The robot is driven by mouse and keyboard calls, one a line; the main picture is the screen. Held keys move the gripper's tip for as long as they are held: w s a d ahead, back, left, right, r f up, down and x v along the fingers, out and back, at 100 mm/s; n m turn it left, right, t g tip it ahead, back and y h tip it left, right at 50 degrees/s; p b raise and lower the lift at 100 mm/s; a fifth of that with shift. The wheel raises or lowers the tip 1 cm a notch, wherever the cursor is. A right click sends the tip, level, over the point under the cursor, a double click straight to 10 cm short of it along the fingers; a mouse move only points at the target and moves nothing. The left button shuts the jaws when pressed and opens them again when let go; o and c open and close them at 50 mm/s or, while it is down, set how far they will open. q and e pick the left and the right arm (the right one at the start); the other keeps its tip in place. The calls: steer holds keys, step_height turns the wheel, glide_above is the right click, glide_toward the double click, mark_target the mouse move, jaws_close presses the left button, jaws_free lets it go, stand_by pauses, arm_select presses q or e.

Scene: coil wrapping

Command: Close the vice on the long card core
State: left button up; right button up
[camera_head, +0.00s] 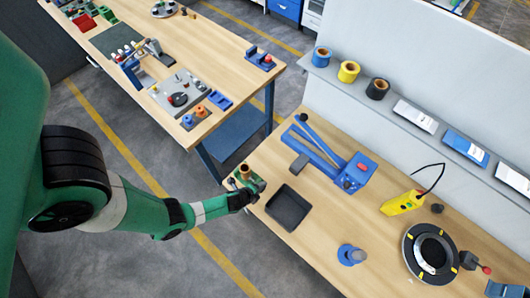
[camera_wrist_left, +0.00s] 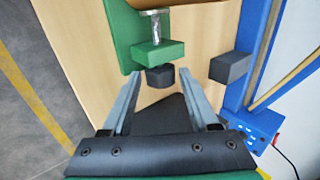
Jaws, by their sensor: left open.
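The green vice (camera_head: 258,184) stands at the left edge of the near bench. The brown card core (camera_head: 245,171) shows at the vice, small in the head view; I cannot tell whether the jaws touch it. In the left wrist view the vice (camera_wrist_left: 124,35) shows at the top, with a green block (camera_wrist_left: 157,54), a metal screw (camera_wrist_left: 155,25) and a black knob (camera_wrist_left: 160,77). My left gripper (camera_head: 254,197) is beside the vice. Its open fingers (camera_wrist_left: 161,74) appear either side of the knob, with gaps. The core is not clear in the wrist view. My right gripper is out of view.
A black tray (camera_head: 289,208) lies close to the gripper. A blue lever device (camera_head: 335,166) stands behind it. A blue spool stand (camera_head: 351,255), yellow meter (camera_head: 403,203) and black ring (camera_head: 431,252) are further right. Another bench (camera_head: 190,50) stands across a gap.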

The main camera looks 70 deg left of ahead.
arm_select(q)
steer(key=shift+c, duration=0.4)
steer(key=c, duration=0.7)
steer(key=p, duration=0.1)
steer(key=r+g+p, duration=0.1)
steer(key=p, duration=0.1)
steer(key=shift+w+a+h+p, duration=0.2)
steer(key=shift+w+h+p, duration=0.1)
steer(key=shift+h, duration=0.1)
steer(key=shift+c, duration=0.2)
steer(key=shift+w+g+p, duration=0.1)
steer(key=shift+g+p, duration=0.3)
steer(key=shift+g, duration=0.1)
steer(key=shift+a+f+g+h, duration=0.1)
steer(key=shift+f+g+h, duration=0.2)
steer(key=shift+h, duration=0.2)
